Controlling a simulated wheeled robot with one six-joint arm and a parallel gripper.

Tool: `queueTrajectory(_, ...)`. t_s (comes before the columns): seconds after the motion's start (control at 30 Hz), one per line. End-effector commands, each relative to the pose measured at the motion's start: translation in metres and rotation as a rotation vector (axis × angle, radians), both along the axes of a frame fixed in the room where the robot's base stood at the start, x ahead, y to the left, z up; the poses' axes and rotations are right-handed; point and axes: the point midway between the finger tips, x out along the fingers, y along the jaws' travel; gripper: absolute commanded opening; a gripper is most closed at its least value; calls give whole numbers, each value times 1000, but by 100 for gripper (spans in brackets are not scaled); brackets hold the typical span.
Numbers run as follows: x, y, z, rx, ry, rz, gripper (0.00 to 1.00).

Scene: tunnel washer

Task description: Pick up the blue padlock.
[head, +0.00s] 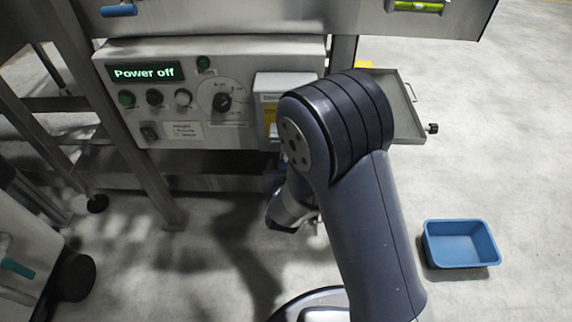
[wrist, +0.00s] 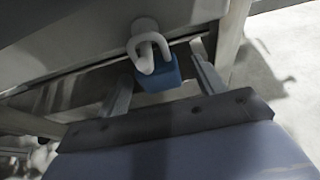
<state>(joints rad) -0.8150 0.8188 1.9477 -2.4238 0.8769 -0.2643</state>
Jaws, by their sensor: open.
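The blue padlock (wrist: 160,77) hangs by its pale shackle from a light round fitting (wrist: 145,27) on the edge of a grey metal panel. My gripper (wrist: 162,62) is open, with one finger on each side of the padlock in the wrist view. The blue body shows between the fingers, and I see no clear contact. How deep it sits between them is hard to tell. In the head view my arm covers most of the gripper, and I cannot make out the padlock there.
A control panel (head: 225,134) reading "Power off" is behind my arm. An open metal tray or door (head: 408,120) juts out at right. A blue bin (head: 462,262) stands on the floor at right. A wheeled grey unit (head: 28,255) is at lower left. Floor at right is mostly clear.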

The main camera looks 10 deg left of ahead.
Motion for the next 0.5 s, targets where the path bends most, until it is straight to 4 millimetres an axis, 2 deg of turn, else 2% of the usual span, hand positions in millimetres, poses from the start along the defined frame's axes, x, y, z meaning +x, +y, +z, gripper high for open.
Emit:
queueTrajectory(0.17, 0, 0, 0, 0, 0, 0, 65)
queueTrajectory(0.5, 0, 0, 0, 0, 0, 0, 38)
